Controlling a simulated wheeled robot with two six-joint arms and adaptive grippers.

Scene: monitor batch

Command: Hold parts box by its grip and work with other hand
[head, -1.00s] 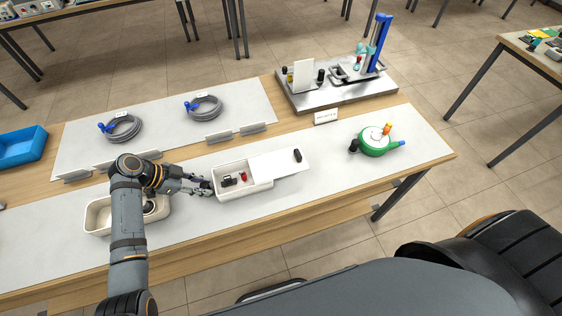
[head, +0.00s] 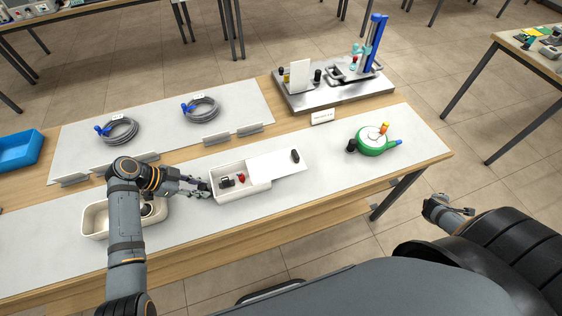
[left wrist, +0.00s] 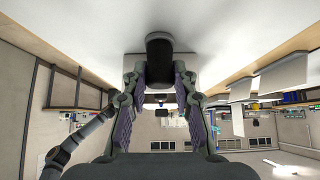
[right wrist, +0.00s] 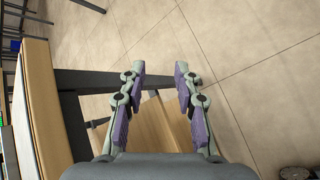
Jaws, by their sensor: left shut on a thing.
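The white parts box (head: 240,192) lies on the near mat of the bench, its pale lid (head: 275,166) slid partly off to the right with a black knob (head: 295,156) on it. Small black and red parts (head: 232,180) show in its open left part. My left gripper (head: 203,187) is at the box's left end. In the left wrist view its fingers are shut on the black grip (left wrist: 159,55), which sticks out from the white box wall. My right gripper (head: 468,211) is off the bench at the right; the right wrist view shows it open and empty (right wrist: 158,85).
A cream tray (head: 95,222) is beside my left forearm. A green round device (head: 371,146) stands right of the box. Behind are two grey cable coils (head: 119,130), a small sign (head: 322,117) and a metal fixture plate (head: 345,97). The mat between lid and green device is clear.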

